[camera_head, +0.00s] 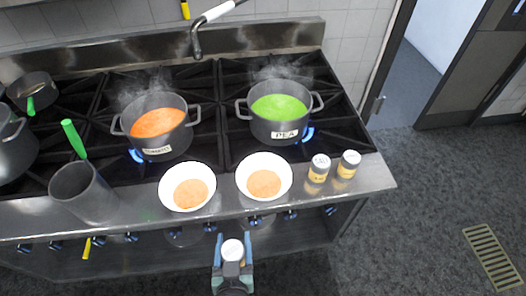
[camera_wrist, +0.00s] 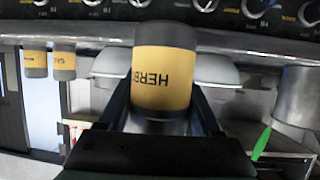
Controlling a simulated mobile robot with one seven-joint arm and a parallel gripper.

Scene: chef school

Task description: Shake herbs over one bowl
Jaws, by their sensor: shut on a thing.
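My gripper (camera_head: 233,246) is shut on the herbs shaker (camera_head: 232,251), in front of the stove's front edge and below the bowls in the head view. The shaker has a pale top; in the wrist view its yellow label (camera_wrist: 165,78) reads HERBS upside down. Two white bowls of orange soup stand side by side on the stove's front ledge, the left bowl (camera_head: 188,187) and the right bowl (camera_head: 264,177). The shaker is apart from both bowls. In the wrist view it partly hides the bowls (camera_wrist: 216,70). I cannot see any herbs on the soup.
Two labelled shakers (camera_head: 318,170) (camera_head: 348,165) stand right of the bowls. Behind, an orange-soup pot (camera_head: 157,150) and a green PEA pot (camera_head: 283,131) steam over flames. A grey utensil holder (camera_head: 84,193) stands left.

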